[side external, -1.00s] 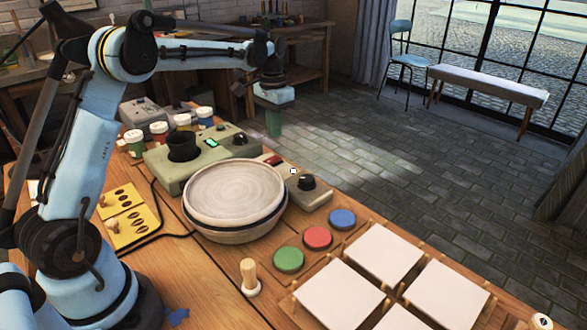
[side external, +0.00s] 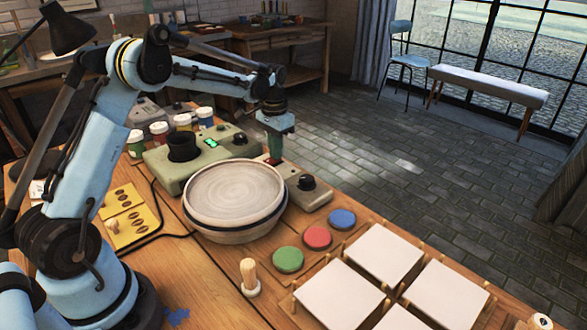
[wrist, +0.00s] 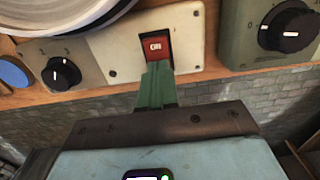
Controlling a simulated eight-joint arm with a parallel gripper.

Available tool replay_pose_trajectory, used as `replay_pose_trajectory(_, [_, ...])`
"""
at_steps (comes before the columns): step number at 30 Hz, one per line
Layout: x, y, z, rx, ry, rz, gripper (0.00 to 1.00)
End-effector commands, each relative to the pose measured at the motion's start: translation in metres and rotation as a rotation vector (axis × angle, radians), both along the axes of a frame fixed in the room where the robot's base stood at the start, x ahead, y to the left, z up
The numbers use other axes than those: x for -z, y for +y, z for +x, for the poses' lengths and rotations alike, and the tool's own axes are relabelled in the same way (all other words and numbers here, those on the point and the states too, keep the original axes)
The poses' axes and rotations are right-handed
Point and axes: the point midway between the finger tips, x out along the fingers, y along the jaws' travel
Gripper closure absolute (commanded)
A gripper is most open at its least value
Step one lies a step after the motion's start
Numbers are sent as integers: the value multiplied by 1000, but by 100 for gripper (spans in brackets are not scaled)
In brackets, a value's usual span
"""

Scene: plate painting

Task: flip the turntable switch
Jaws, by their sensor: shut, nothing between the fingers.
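The turntable switch (wrist: 156,43) is a red rocker with small white lettering that I cannot read surely. It sits in the cream control panel (wrist: 112,55) beside the pale round turntable (side external: 236,188). My gripper (side external: 275,158) has green fingers pressed together and points down at the panel. In the wrist view the fingertips (wrist: 158,66) are at the near edge of the red rocker and overlap its lower part. I cannot tell whether they touch it. In the side view the fingers hide the switch.
A black knob (wrist: 61,73) is on the same panel. A green machine (side external: 200,150) with a black cup and a lit display stands close by. Paint jars (side external: 159,132) are behind it. Coloured discs (side external: 318,238) and white tiles (side external: 384,252) lie to the right.

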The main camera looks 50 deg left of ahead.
Motion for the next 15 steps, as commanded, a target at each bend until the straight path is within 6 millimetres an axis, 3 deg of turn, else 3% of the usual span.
replay_pose_trajectory(3, [11,0,6,0,-9,2,100])
replay_pose_trajectory(15, [10,-1,4,0,-12,-1,100])
